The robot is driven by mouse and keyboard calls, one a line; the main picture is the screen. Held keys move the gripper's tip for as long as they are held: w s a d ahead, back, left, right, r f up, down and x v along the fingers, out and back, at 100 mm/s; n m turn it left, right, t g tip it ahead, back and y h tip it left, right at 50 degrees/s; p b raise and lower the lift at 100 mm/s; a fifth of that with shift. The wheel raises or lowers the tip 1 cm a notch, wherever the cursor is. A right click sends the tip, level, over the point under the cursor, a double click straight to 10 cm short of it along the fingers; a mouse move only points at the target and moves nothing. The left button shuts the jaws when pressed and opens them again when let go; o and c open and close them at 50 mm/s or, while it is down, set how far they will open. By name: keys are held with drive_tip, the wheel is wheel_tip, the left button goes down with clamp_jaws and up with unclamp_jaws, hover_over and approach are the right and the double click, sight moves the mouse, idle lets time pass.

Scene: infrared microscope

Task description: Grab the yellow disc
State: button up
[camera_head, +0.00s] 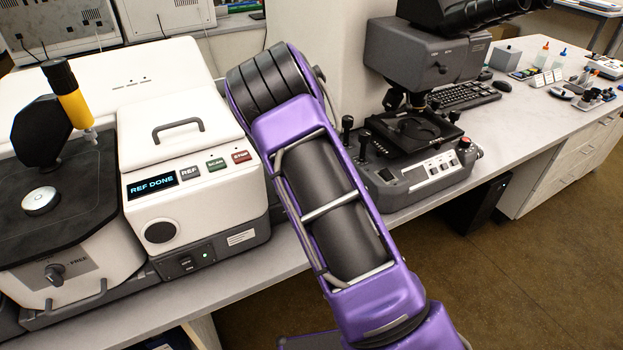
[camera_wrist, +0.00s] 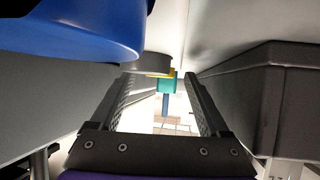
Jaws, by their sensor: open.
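My gripper (camera_wrist: 160,80) shows in the wrist view with its two dark ridged fingers apart, nothing pressed between them. Beyond the fingertips, in the gap, a small yellow piece (camera_wrist: 158,74) peeks out above a teal block (camera_wrist: 166,85) with a blue stem under it. I cannot tell whether this yellow piece is the disc, nor whether it touches a finger. In the head view my purple arm hides the gripper, and no separate yellow disc is clear; a black and yellow cylinder (camera_head: 75,105) stands over the instrument at left.
A large blue rounded body (camera_wrist: 70,25) and a grey round part (camera_wrist: 150,64) lie close above the left finger. A dark box (camera_wrist: 265,90) is close at right. The head view shows a white instrument reading REF DONE (camera_head: 190,165) and a grey microscope (camera_head: 415,150) on the bench.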

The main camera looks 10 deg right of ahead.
clamp_jaws()
idle(0.3)
drive_tip(key=shift+r, duration=0.15)
